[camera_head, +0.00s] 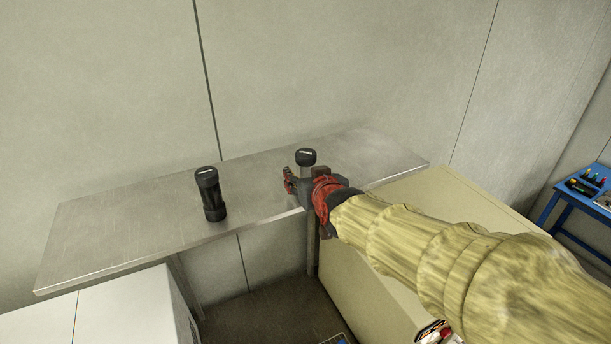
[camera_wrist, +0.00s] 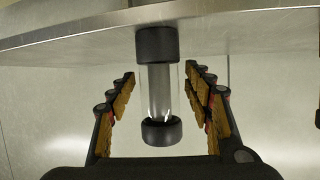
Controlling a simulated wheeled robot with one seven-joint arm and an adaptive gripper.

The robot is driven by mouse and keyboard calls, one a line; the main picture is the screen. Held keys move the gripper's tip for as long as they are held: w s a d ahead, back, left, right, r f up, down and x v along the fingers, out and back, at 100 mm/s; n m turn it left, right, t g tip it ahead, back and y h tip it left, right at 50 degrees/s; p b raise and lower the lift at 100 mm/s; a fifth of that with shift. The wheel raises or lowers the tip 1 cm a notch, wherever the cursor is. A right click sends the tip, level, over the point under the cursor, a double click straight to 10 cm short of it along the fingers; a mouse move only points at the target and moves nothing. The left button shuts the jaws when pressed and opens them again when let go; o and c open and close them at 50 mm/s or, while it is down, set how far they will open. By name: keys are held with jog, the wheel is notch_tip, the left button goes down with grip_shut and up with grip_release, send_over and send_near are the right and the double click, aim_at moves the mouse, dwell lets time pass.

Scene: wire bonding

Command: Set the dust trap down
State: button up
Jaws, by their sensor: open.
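A cylinder with black end caps and a clear tube, apparently the dust trap (camera_wrist: 158,88), shows in the wrist view between the fingers of my gripper (camera_wrist: 162,82). The fingers stand apart, with gaps on both sides of the tube. Its upper cap in that view meets the metal shelf (camera_wrist: 60,38), which appears at the top of the picture. In the head view only its black top (camera_head: 306,156) shows clearly beside my gripper (camera_head: 298,182), which hides the rest. My gripper is open at the shelf's front edge.
A second dark cylinder (camera_head: 210,194) stands upright to the left on the metal shelf (camera_head: 120,232). A wall is behind the shelf. A beige cabinet (camera_head: 405,215) is under my arm, and a blue table (camera_head: 565,205) stands far right. The shelf's left end is clear.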

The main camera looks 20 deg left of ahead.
jog(key=shift+r, duration=0.1)
jog(key=shift+d+r, duration=0.1)
jog(key=shift+r, duration=0.05)
jog(key=p+v, duration=0.2)
jog(key=v, duration=0.9)
jog(key=shift+s+d, duration=0.2)
jog(key=shift+s, duration=0.15)
jog(key=shift+d+r, duration=0.1)
jog(key=s+d+f+m+g+h, duration=0.1)
jog(key=s+d+f+m+h, duration=0.15)
jog(key=d, duration=0.75)
jog(key=s+d+f+m+g+h, duration=0.1)
jog(key=s+d+f+h, duration=0.15)
jog(key=d, duration=0.75)
jog(key=s+d+f+m+g+h, duration=0.1)
jog(key=s+d, duration=0.3)
jog(key=d, duration=0.6)
jog(key=s+d+f+m+g+h, duration=0.1)
jog(key=s+d+f+m+h, duration=0.1)
jog(key=s+d, duration=0.7)
notch_tip(320, 180, down, 3)
jog(key=shift+d+r+m+g+h, duration=0.25)
jog(key=shift+m+g+h, duration=0.15)
jog(key=shift+m, duration=0.25)
